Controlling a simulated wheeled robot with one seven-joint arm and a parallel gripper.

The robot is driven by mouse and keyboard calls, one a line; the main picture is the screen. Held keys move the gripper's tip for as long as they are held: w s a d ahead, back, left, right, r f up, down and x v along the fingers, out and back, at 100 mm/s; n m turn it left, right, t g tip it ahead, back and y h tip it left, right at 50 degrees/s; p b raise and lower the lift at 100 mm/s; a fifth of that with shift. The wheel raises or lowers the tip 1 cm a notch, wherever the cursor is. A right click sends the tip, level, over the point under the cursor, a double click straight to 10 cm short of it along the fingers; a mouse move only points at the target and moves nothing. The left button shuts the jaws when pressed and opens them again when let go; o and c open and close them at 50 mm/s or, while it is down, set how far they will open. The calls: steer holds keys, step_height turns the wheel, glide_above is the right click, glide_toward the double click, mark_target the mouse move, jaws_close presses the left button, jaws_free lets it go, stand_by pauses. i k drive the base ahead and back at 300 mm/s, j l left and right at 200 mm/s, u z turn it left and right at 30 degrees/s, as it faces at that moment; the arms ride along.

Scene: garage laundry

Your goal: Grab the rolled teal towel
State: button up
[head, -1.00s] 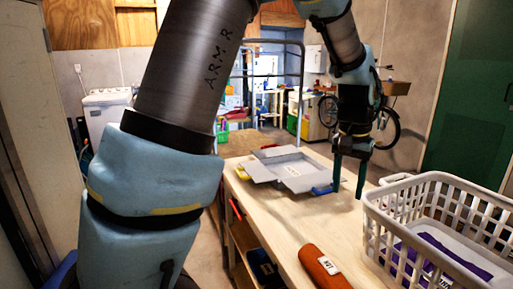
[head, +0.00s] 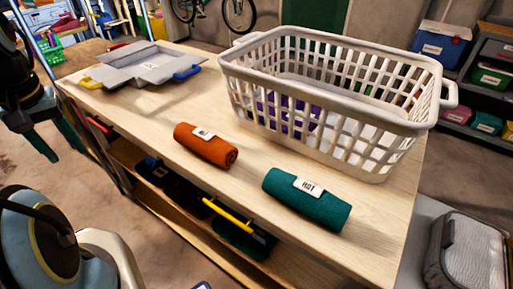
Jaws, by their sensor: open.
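The rolled teal towel (head: 306,202) lies on the wooden table in the head view, near its front edge. It has a white label that appears to read "HOT". My gripper (head: 50,146) is at the left edge of the picture, beside the table's left end and well away from the towel. Its dark green fingers point down, apart and with nothing visible between them. Part of my arm above it is cut off by the picture's edge.
A rolled orange towel (head: 205,146) lies left of the teal one. A white laundry basket (head: 335,112) with purple and white cloth stands close behind both. A grey open box (head: 146,66) lies at the table's far left. Bare tabletop (head: 385,215) shows right of the teal towel.

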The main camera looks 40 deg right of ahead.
mark_target(305, 196)
steer(key=k+j+z, duration=0.1)
steer(key=z, duration=0.35)
steer(key=k+j+z, duration=0.1)
steer(key=z, duration=0.4)
steer(key=k+j, duration=0.05)
